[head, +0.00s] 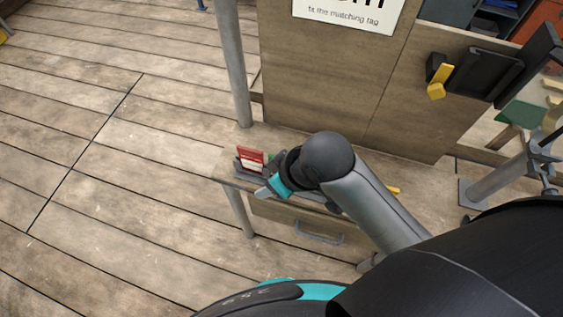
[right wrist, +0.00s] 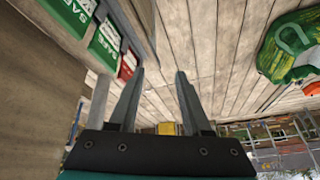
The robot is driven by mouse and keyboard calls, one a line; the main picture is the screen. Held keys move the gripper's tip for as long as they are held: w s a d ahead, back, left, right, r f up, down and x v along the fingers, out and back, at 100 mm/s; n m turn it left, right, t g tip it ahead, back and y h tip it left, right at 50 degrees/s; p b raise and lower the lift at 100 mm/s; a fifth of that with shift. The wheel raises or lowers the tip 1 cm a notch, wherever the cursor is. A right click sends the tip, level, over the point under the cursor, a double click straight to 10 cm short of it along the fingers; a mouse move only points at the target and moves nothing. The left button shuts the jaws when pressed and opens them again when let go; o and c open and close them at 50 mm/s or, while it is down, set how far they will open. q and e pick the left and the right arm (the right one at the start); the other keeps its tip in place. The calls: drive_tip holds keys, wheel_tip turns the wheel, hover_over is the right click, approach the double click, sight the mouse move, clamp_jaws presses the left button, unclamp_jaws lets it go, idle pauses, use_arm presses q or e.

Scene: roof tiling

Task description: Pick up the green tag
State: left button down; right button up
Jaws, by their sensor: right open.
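Two green tags stand in a row at the upper left of the right wrist view, one nearer the middle (right wrist: 104,45) and one at the top edge (right wrist: 72,12). A red tag (right wrist: 127,65) stands beside the nearer green one. In the head view the red tag (head: 250,158) shows in a dark rack, with only a sliver of green (head: 273,158) behind my wrist. My right gripper (right wrist: 160,72) is open and empty, its left finger close to the red tag. In the head view this gripper (head: 268,180) is at the rack, its fingers partly hidden. My left gripper is not in view.
The rack sits on a wooden bench (head: 228,164) with a drawer handle (head: 318,232). A wooden panel (head: 330,65) with a white sign (head: 348,12) rises behind, and a grey pole (head: 234,70) stands left of it. The plank floor (head: 130,130) at left is clear.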

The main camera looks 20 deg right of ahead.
wheel_tip(320, 180, up, 2)
drive_tip(key=w+a+n+g, duration=0.1)
drive_tip(key=w+a+n, duration=0.1)
drive_tip(key=a+n, duration=0.1)
drive_tip(key=w+d+r+n+g+h, duration=0.1)
drive_tip(key=w+d+n+g+h, duration=0.1)
drive_tip(key=w+d, duration=0.55)
drive_tip(key=f, duration=0.3)
drive_tip(key=f+b, duration=0.1)
drive_tip(key=f, duration=0.5)
drive_tip(key=shift+s+d+f+b, duration=0.2)
drive_tip(key=shift+d+f+b, duration=0.1)
drive_tip(key=shift+d+f, duration=0.1)
drive_tip(key=f, duration=0.3)
drive_tip(key=f+b, duration=0.1)
drive_tip(key=shift+w+a+f, duration=0.3)
drive_tip(key=shift+w+f, duration=0.05)
drive_tip(key=shift+f, duration=0.05)
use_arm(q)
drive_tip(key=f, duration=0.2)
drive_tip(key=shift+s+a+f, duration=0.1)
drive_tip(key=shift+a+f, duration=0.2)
use_arm(e)
clamp_jaws()
